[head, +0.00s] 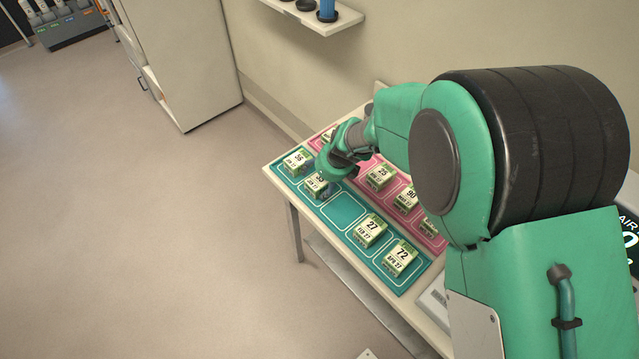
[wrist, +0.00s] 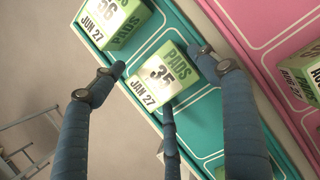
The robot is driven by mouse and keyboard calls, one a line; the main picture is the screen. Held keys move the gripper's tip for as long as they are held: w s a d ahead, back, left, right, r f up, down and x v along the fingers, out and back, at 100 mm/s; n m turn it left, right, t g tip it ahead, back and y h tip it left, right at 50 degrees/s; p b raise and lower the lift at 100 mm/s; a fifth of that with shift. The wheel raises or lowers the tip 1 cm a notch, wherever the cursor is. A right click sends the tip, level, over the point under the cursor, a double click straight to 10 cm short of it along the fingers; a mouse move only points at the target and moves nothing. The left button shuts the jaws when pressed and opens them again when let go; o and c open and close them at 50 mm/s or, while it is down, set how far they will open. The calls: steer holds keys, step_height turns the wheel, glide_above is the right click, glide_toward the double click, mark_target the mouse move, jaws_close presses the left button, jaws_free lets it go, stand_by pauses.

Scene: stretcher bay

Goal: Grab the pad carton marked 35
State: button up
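The pad carton marked 35 (head: 314,187) sits on the teal mat (head: 341,209) toward the table's far left end; my gripper (head: 338,163) partly covers it in the head view. In the wrist view, the carton (wrist: 160,76) reads "PADS", "35" and "JAN 27" on its pale green and cream face. My gripper's three blue-grey fingers (wrist: 167,75) are spread open around it, one at the left, one at the right and one at the lower edge. The side fingertips look close to the carton; whether any finger touches it is unclear.
A carton that looks marked 56 (wrist: 115,22) stands close beside it, also in the head view (head: 297,160). A pink mat (head: 396,214) holds cartons 25 (head: 379,176) and 90 (head: 407,198).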

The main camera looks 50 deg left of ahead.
mark_target(317, 177)
steer(key=c, duration=1)
steer(key=shift+r, duration=0.4)
step_height(317, 177, up, 3)
steer(key=shift+r+p, duration=0.1)
steer(key=shift+p, duration=0.45)
steer(key=s+d, duration=0.2)
steer(key=d, duration=0.2)
steer(key=s+d, duration=0.3)
steer(key=d, duration=0.2)
steer(key=s+d+r, duration=0.1)
steer(key=s+d, duration=0.2)
steer(key=d, duration=0.1)
steer(key=shift+d, duration=0.4)
